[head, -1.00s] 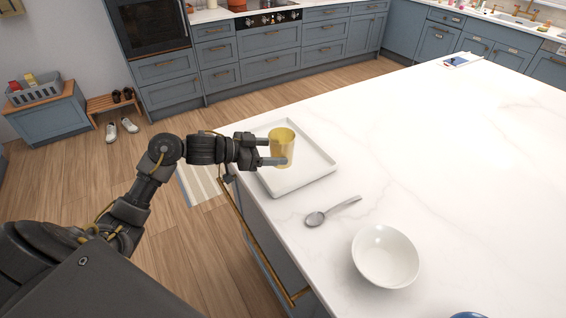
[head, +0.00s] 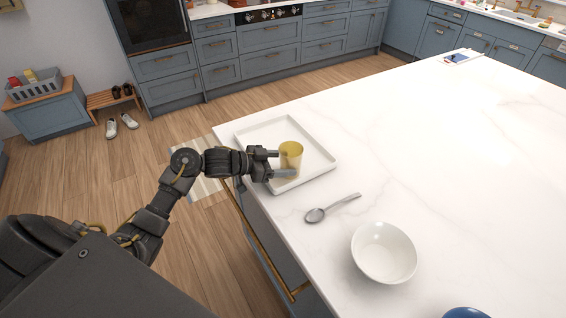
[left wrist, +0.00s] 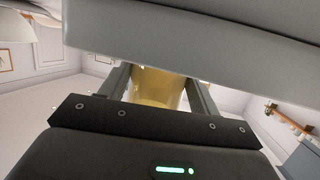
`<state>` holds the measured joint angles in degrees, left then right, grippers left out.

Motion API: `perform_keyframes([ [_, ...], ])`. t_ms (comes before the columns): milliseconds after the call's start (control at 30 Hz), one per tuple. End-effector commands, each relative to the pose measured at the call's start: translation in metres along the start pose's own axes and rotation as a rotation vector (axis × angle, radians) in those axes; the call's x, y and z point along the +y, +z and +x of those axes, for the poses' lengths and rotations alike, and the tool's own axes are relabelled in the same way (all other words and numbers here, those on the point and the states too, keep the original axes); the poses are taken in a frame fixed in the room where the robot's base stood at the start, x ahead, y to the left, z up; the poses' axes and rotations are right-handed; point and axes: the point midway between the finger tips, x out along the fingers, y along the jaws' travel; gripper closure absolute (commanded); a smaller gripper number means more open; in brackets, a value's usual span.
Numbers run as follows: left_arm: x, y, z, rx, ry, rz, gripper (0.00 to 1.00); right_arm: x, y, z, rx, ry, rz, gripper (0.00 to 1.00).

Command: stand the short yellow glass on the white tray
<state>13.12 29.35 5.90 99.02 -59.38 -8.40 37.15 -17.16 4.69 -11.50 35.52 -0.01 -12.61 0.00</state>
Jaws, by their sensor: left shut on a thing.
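The short yellow glass (head: 291,157) is upright over the white tray (head: 262,135), towards the tray's right half in the head view. My left gripper (head: 281,165) is shut on the glass from the left, one finger on each side. I cannot tell for sure whether the glass's base touches the tray, because the lower finger covers part of it. In the left wrist view the glass (left wrist: 158,86) shows between the fingers, its upper part hidden by a broad grey band. My right gripper is not in view.
The tray lies on the white counter (head: 430,150) near its left edge. A spoon (head: 332,208) and a white bowl (head: 384,253) lie nearer to me. Part of a blue object (head: 466,313) shows at the bottom edge.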

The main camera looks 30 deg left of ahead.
Motion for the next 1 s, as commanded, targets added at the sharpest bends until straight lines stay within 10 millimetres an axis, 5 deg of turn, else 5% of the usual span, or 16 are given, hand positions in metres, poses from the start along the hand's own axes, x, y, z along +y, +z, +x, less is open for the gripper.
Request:
perform_keyframes([
  [100,0.0,0.002,0.001,0.001,0.0,0.0,0.71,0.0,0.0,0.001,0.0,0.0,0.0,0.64],
  [133,0.0,0.003,0.001,0.0,0.0,-0.001,0.36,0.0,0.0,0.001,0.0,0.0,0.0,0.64],
  [300,0.0,0.002,0.001,0.0,0.0,0.0,0.16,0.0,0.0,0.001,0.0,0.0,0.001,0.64],
  [667,-0.001,0.001,-0.004,-0.001,-0.001,0.001,0.16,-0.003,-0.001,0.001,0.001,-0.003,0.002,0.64],
  [1000,0.0,0.003,-0.068,-0.005,-0.001,0.003,0.16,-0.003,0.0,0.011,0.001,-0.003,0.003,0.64],
])
